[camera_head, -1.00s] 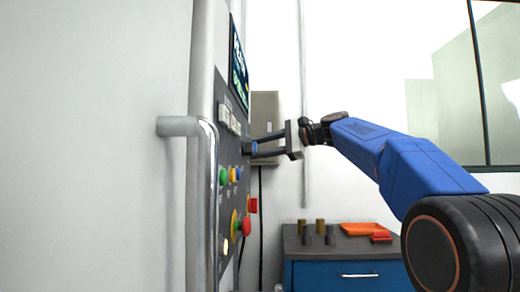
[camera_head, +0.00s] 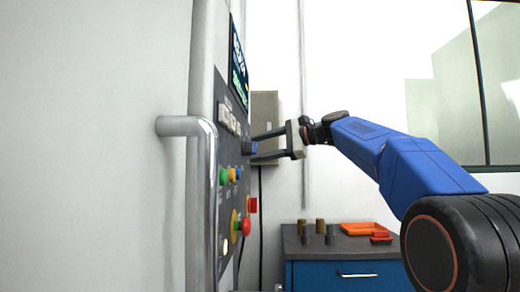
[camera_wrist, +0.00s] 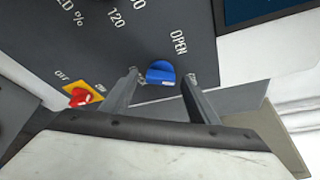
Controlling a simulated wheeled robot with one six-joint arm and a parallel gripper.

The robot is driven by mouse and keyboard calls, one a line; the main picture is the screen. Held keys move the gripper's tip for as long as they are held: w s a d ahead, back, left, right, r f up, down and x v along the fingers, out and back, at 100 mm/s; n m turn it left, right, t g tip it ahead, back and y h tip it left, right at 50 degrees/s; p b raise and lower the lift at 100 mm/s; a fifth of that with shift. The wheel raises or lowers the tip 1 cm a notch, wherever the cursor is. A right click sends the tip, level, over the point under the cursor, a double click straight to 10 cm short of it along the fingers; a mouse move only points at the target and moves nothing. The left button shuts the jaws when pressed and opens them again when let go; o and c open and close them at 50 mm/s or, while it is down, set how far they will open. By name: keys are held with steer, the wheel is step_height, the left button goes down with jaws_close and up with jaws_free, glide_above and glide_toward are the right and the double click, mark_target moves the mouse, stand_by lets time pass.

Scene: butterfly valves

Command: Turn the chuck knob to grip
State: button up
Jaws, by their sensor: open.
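The blue chuck knob (camera_head: 249,148) sits on the dark control panel, seen edge-on in the head view. In the wrist view the knob (camera_wrist: 161,73) stands near the label OPEN, with its marked side toward the right finger. My gripper (camera_head: 254,147) is open, its fingers pointing left at the panel, one above and one below the knob. In the wrist view the open gripper (camera_wrist: 160,76) has a finger on each side of the knob, with a visible gap on both sides. The head view does not clearly show how far the tips reach along it.
A red switch (camera_wrist: 80,97) on a yellow plate is left of the fingers in the wrist view. Coloured buttons (camera_head: 232,174) and a red stop button (camera_head: 245,226) lie below the knob. A metal handle (camera_head: 208,190) stands in front. A blue cabinet (camera_head: 320,272) stands behind.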

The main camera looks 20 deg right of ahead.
steer(key=v, duration=1.7)
steer(key=shift+d, duration=0.15)
steer(key=shift+r, duration=0.1)
